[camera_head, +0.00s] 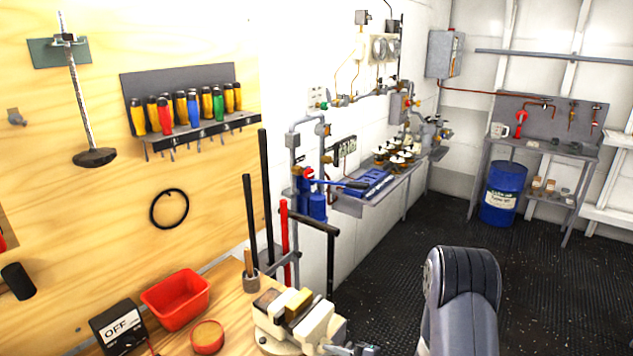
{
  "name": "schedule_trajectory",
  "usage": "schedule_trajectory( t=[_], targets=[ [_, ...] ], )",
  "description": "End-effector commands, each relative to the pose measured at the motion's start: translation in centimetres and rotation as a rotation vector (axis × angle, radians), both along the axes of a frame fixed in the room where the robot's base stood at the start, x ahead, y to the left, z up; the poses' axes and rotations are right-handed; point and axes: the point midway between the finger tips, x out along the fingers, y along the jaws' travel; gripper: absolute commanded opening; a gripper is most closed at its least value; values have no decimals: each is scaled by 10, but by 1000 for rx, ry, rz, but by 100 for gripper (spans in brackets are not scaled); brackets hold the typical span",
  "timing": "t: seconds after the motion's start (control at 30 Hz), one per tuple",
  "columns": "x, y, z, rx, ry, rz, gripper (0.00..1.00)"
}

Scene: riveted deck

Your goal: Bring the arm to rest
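One link of my arm (461,305) rises from the bottom edge, right of centre. It is grey with a dark rounded top. The rest of the arm is outside the picture. My gripper cannot be made out in this view, so its opening and anything in it are hidden. The visible link stands in front of the dark floor, to the right of the bench vise, with a gap between them in the picture.
A wooden bench (240,338) at lower left bears a cream vise (297,322), a red bin (176,299) and a black OFF box (118,327). Behind are a pipe-work shelf (400,178), a blue drum (502,194) and a grey table (548,148). The dark floor (400,270) between is clear.

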Motion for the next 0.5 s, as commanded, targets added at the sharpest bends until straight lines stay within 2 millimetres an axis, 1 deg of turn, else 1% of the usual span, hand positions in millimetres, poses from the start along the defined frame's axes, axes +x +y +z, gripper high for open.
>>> schedule_trajectory(
  t=[0.03,0.2,0.5],
  targets=[
    [-3,-8,-1,1,0,-4,31],
    [-17,-33,3,-1,2,-7,31],
    [-38,-71,10,0,2,-7,31]
  ],
)
